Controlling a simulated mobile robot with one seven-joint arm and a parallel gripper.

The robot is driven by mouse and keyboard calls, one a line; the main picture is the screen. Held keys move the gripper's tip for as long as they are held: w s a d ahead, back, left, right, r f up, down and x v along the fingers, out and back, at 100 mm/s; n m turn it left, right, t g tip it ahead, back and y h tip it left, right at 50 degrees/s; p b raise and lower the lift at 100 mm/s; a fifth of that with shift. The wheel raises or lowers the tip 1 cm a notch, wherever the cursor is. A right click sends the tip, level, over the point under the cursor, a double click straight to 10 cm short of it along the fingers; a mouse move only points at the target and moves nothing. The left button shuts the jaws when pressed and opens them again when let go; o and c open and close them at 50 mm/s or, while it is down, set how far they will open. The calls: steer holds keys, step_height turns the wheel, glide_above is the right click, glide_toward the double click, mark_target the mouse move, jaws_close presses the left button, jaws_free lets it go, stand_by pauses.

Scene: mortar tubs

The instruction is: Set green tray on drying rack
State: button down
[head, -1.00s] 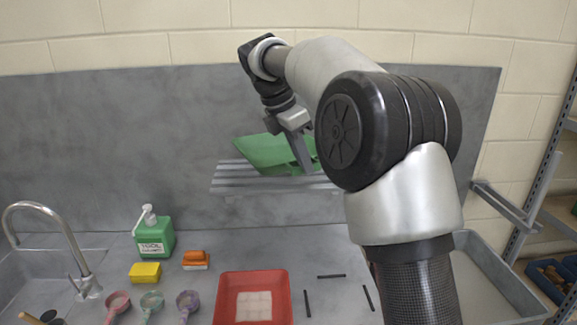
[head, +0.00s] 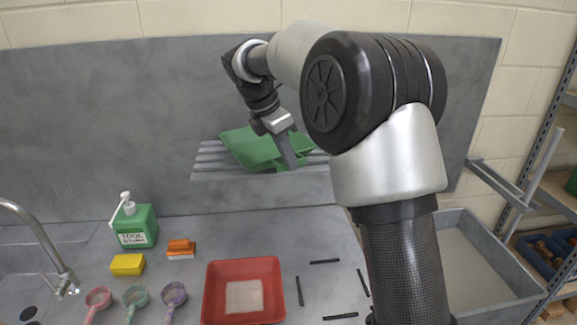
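The green tray (head: 250,148) is at the slatted grey drying rack (head: 212,165) on the back panel. It looks tilted, with its inside partly facing me, and overlaps the rack's slats in the picture. I cannot tell how much of it rests on them. My gripper (head: 291,162) points down at the tray's right part, with a finger across its near right edge. The finger hides some of the tray, and my arm hides the rack's right end. I cannot see both fingers clearly enough to tell whether they are shut on the tray.
Below, the counter holds a red tray (head: 214,292) with a pale block, a green soap bottle (head: 138,228), a yellow sponge (head: 127,265), an orange brush (head: 181,248), several scoops and dark strips. A tap (head: 45,245) stands left; a grey tub (head: 515,275) is right.

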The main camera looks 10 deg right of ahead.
step_height(320, 180, down, 2)
steer(key=shift+f, duration=0.15)
steer(key=c, duration=2.4)
jaws_free()
steer(key=shift+f, duration=0.2)
steer(key=o, duration=0.4)
steer(key=shift+r, duration=0.1)
